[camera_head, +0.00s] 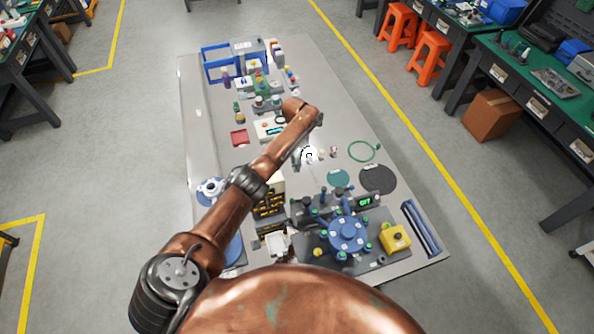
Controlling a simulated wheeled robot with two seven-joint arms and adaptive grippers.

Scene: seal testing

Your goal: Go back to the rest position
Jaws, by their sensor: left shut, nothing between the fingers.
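My left arm comes in from the lower left and reaches over the middle of the grey table (345,120). Its copper forearm ends in a bent wrist, and my left gripper (306,157) hangs below it, small and pale. The gripper is shut, with nothing seen held in it. It is above the table, left of a green ring (364,151); its exact height is hard to tell. My right gripper is not in view.
A blue round test fixture (347,234) and a yellow button box (395,239) stand at the near right. Dark and green discs (377,179) lie beyond them. My forearm passes over a black-and-yellow rack (270,206). Blue frames (219,64) stand at the far end.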

